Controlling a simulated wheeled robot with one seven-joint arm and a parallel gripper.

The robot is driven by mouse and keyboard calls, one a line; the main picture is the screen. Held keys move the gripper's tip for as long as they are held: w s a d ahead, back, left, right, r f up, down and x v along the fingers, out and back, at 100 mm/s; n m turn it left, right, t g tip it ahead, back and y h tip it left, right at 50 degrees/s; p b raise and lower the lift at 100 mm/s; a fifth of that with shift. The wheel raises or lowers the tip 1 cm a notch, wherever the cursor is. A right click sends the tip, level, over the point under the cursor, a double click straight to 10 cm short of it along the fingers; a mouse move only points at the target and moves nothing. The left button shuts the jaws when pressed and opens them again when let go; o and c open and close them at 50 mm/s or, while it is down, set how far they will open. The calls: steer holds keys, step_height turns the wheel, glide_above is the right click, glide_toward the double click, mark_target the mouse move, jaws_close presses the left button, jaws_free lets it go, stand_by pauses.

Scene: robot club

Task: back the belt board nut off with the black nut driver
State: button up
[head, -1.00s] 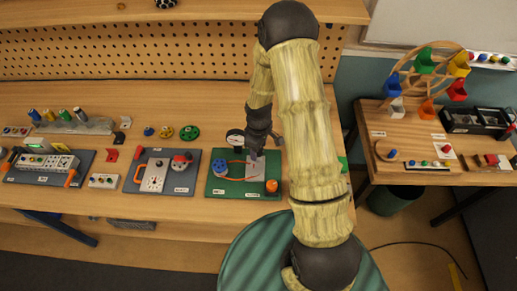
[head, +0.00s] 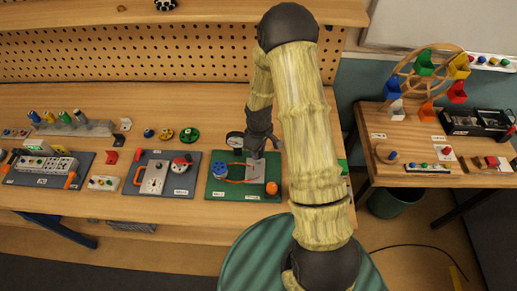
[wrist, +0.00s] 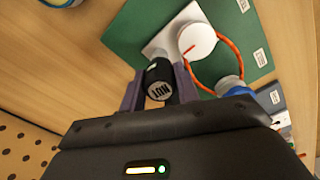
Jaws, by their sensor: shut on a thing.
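My gripper (wrist: 160,90) is shut on the black nut driver (wrist: 158,80), whose round end marked NUT faces the wrist camera. In the head view my gripper (head: 257,148) is over the green belt board (head: 217,187). The board carries a blue pulley (head: 220,168), an orange belt (head: 236,181) and a pale plate (head: 256,175). In the wrist view the driver stands beside a white disc (wrist: 197,42) with a red mark, on the pale plate. The nut is hidden, and I cannot tell whether the driver touches it.
Bare bench lies in front of the pegboard.

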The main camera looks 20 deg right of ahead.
steer(key=n+p, duration=0.1)
steer(key=n, duration=0.4)
steer(key=shift+r+n, duration=0.1)
steer(key=shift+n, duration=0.2)
steer(key=n+p, duration=0.1)
steer(key=n, duration=0.3)
steer(key=o, duration=1)
steer(key=shift+s, duration=0.1)
steer(key=m, duration=0.3)
steer(key=shift+f, duration=0.2)
steer(key=m+b, duration=0.1)
steer(key=m, duration=0.2)
steer(key=m+b, duration=0.1)
steer(key=m, duration=0.5)
steer(key=shift+r+m, duration=0.15)
steer(key=shift+m, duration=0.25)
